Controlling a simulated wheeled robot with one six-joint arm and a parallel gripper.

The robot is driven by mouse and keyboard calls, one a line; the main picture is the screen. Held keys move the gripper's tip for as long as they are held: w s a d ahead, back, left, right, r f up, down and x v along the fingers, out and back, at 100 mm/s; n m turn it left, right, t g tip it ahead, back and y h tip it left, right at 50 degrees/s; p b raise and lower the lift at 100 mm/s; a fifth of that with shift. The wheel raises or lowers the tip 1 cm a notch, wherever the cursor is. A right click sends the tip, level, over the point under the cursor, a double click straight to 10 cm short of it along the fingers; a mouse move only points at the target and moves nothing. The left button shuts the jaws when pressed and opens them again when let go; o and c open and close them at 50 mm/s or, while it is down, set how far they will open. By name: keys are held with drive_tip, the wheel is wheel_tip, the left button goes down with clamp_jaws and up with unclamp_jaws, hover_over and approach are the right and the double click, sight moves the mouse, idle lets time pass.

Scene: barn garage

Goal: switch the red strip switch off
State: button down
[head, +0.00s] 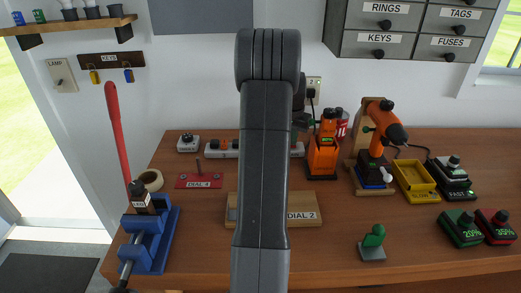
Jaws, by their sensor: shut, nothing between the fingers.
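A white power strip (233,155) lies at the back of the workbench against the wall.
A white box with a knob (187,143) stands left of the strip. Right are an orange charger-like unit (323,157) and an orange drill (379,117). A blue vise (151,240) stands at the left front.

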wheel_tip(320, 180, up, 7)
drive_tip(key=p, duration=0.5)
idle(0.5)
drive_tip(key=shift+f, duration=0.2)
wheel_tip(320, 180, down, 7)
drive_tip(key=b, duration=0.5)
drive_tip(key=shift+r, duration=0.2)
drive_tip(key=shift+r, duration=0.1)
